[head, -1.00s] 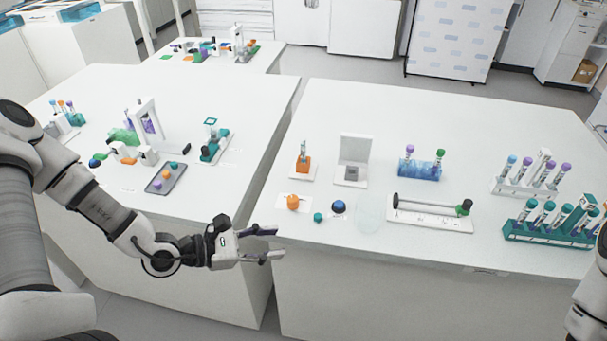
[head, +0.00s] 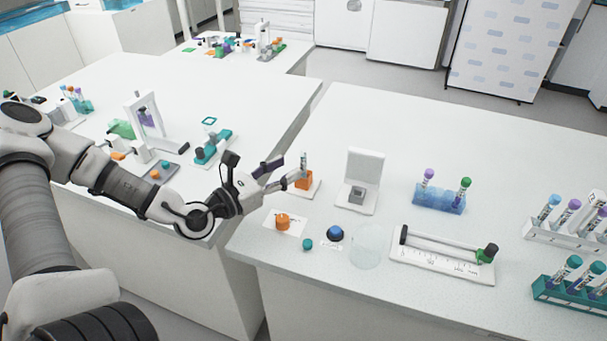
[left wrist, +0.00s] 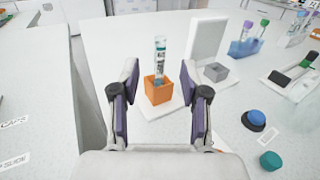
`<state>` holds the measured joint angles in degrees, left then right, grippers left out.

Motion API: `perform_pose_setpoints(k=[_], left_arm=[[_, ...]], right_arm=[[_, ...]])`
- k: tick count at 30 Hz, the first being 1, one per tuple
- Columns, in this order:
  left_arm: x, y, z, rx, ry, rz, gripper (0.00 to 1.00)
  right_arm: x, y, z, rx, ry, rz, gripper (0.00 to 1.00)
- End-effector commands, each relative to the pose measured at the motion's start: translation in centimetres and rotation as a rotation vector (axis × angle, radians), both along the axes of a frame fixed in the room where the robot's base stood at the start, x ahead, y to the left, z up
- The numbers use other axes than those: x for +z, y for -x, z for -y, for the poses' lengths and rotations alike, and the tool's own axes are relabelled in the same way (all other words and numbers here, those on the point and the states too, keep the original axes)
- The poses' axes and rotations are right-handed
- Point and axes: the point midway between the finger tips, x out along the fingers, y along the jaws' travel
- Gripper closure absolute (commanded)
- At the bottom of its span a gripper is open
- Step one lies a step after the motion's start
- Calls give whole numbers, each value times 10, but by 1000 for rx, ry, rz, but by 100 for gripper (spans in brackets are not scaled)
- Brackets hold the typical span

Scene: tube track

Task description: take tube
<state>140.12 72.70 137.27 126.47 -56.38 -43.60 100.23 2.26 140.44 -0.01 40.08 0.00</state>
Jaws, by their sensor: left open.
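A clear tube with a teal label (left wrist: 160,55) stands upright in an orange block (left wrist: 158,90) on a white plate, straight ahead in the left wrist view. In the head view the tube (head: 303,161) and the orange block (head: 304,180) show just beyond my left fingertips. My left gripper (head: 282,172) is open and empty, at about the height of the block and tube. In the left wrist view its two fingers (left wrist: 160,105) stand apart, with the block and tube between and beyond them. My right gripper is out of view.
A white stand with a grey block (head: 358,193) is right of the orange block. Nearer the front edge are an orange knob (head: 282,222), a teal cap (head: 307,244), a blue button (head: 335,234) and a glass dish (head: 367,246). A blue tube rack (head: 438,198) stands farther right.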

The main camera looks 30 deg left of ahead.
Motion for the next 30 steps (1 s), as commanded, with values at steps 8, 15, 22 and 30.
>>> perform_pose_setpoints(k=[8,15,22,30], left_arm=[[-10,-25,7,-4,-10,0,55],[-6,-50,13,-2,-3,0,55],[-5,-52,13,-1,1,0,55],[-5,-51,13,-1,0,0,100]], right_arm=[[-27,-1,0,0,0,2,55],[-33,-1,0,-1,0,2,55],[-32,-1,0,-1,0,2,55],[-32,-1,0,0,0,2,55]])
